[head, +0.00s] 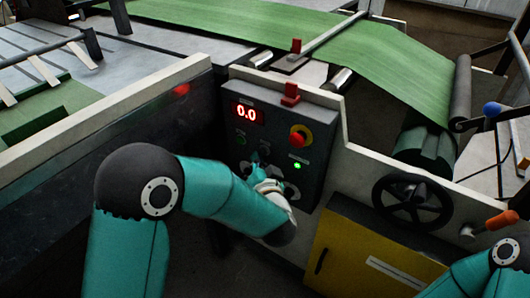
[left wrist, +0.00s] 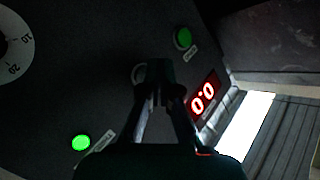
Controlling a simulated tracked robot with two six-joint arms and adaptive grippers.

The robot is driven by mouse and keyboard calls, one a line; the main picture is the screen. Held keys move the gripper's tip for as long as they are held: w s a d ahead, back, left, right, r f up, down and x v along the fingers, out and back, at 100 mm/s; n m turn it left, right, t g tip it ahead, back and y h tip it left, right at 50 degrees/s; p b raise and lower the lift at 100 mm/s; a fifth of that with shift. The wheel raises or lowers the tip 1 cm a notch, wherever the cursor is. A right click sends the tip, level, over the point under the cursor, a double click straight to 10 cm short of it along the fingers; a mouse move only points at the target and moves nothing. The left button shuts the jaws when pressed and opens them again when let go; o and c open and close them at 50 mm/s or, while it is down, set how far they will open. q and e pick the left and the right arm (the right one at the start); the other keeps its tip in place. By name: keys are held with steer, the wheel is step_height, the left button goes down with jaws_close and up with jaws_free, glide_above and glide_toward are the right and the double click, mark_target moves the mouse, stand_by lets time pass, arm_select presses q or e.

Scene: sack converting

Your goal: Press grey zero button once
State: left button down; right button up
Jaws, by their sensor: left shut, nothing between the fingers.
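The dark control panel (head: 318,118) carries a red display (head: 247,113) reading 0.0. My left gripper (head: 262,152) is in front of the panel's lower middle, fingers pointing at it. In the left wrist view the gripper (left wrist: 160,75) is shut and empty. A grey round rim, which looks like the grey zero button (left wrist: 138,72), shows just left of the fingertips and is partly hidden by them. I cannot tell whether the fingertips touch it. In the head view the arm and gripper hide that spot. My right gripper is out of view.
A green button (left wrist: 183,38) and a lit green lamp (left wrist: 81,143) sit near the fingers. A red knob on yellow (head: 299,136) is at the panel's right. A black handwheel (head: 412,202) and yellow cabinet (head: 355,250) stand to the right. Green web (head: 390,65) runs behind.

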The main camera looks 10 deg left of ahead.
arm_select(q)
steer(key=shift+s, duration=0.2)
steer(key=shift+s+a, duration=0.3)
steer(key=shift+s, duration=0.45)
steer(key=shift+s+a, duration=0.3)
steer(key=shift+s, duration=0.5)
steer(key=shift+s+a, duration=0.3)
steer(key=shift+s, duration=0.45)
steer(key=shift+a, duration=0.1)
